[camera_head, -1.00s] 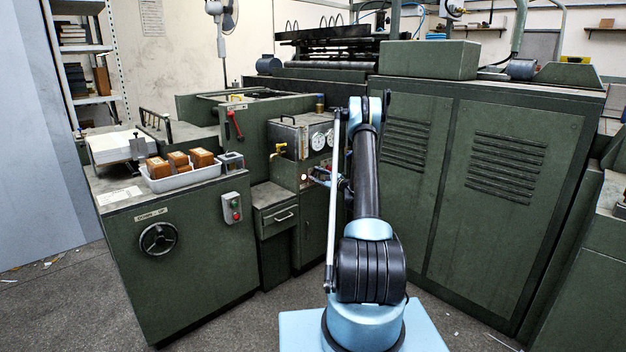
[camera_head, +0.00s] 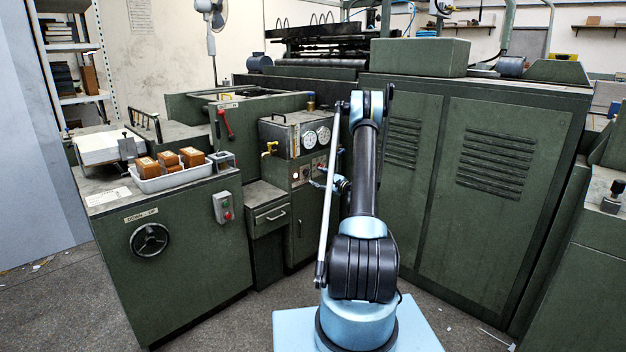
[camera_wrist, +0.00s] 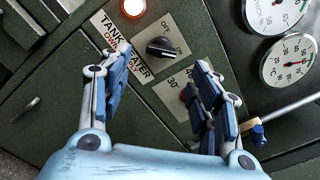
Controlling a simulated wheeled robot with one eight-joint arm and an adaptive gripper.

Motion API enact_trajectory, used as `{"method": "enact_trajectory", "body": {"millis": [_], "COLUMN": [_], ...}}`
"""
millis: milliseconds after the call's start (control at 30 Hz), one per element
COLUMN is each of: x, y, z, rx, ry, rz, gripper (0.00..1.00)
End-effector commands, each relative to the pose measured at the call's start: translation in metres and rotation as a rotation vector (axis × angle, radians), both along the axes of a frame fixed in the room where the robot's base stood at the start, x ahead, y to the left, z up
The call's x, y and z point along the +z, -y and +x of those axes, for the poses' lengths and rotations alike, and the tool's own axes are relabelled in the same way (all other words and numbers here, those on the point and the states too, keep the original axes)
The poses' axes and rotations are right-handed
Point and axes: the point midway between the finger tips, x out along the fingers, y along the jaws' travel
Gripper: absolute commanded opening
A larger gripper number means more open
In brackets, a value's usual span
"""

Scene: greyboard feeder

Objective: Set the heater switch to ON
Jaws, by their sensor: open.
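The heater switch (camera_wrist: 160,47) is a black rotary knob on a pale plate, beside a label reading "TANK HEATER" (camera_wrist: 118,45). "OFF" lettering is above right of the knob; which mark the knob points to I cannot tell. My gripper (camera_wrist: 160,64) is open, with its fingers spread left and right below the knob, apart from it and holding nothing. In the head view my gripper (camera_head: 337,183) is in front of the control panel, partly hidden by my arm. A round orange-red lamp (camera_wrist: 132,8) sits above the switch.
A second dial plate with a red knob (camera_wrist: 184,93) is partly behind the right finger. Two round gauges (camera_wrist: 288,60) are at the right, with a blue-handled valve (camera_wrist: 258,132) below them. A drawer unit (camera_head: 268,215) stands left of the panel; large cabinet doors (camera_head: 480,190) are at right.

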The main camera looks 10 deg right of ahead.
Motion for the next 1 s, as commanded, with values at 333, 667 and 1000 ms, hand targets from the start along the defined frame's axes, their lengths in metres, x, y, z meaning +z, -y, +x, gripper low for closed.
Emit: {"method": "enact_trajectory", "body": {"millis": [333, 667, 1000], "x": [-0.001, -0.001, 0.019], "y": [0.028, 0.031, 0.018], "z": [-0.038, -0.042, -0.046], "rx": [-0.002, -0.002, 0.022], "ry": [-0.001, -0.001, -0.003], "rz": [0.000, 0.000, -0.065], "gripper": [0.57, 0.57, 0.57]}}
